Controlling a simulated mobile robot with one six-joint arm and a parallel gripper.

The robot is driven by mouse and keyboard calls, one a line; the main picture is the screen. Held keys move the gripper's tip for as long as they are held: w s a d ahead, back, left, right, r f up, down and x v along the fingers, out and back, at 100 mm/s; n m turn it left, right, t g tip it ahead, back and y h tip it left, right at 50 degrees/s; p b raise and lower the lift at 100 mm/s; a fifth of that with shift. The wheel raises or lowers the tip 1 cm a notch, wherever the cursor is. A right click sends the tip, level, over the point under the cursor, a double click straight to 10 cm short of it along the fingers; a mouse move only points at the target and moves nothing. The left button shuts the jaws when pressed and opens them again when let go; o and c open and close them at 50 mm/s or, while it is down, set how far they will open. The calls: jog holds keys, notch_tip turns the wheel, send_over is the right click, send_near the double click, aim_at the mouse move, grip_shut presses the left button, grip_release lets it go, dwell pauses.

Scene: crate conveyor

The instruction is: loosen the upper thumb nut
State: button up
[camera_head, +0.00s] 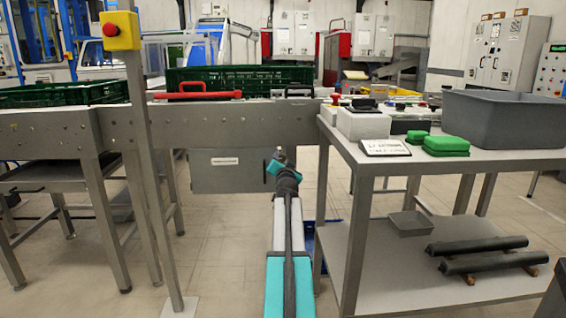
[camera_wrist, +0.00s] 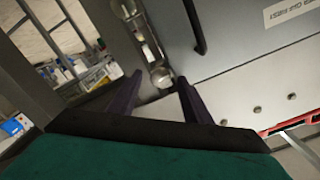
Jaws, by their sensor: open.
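In the wrist view, a round silver knob (camera_wrist: 161,77) that looks like a thumb nut sits at the end of a narrow metal bracket (camera_wrist: 146,38) beside the conveyor's side plate. I cannot tell for certain whether it is the upper one. My gripper (camera_wrist: 158,88) is open, its two dark fingers spread on either side of the knob in the picture. The knob appears just beyond the fingertips, and contact cannot be made out. In the head view, my gripper (camera_head: 282,155) is small, beside the grey box under the conveyor, and no nut can be picked out there.
A grey labelled box (camera_head: 228,170) hangs under the conveyor (camera_head: 215,126). A red handle (camera_head: 205,93) and green crates (camera_head: 240,77) are on top. A bench (camera_head: 346,152) with a grey bin (camera_head: 500,118) stands right. A post with a red button (camera_head: 120,30) stands left.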

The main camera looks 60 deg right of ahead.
jog(key=p+v, duration=0.2)
jog(key=v, duration=1.1)
jog(key=shift+a, duration=0.2)
jog(key=shift+s, duration=0.15)
dwell(0.6)
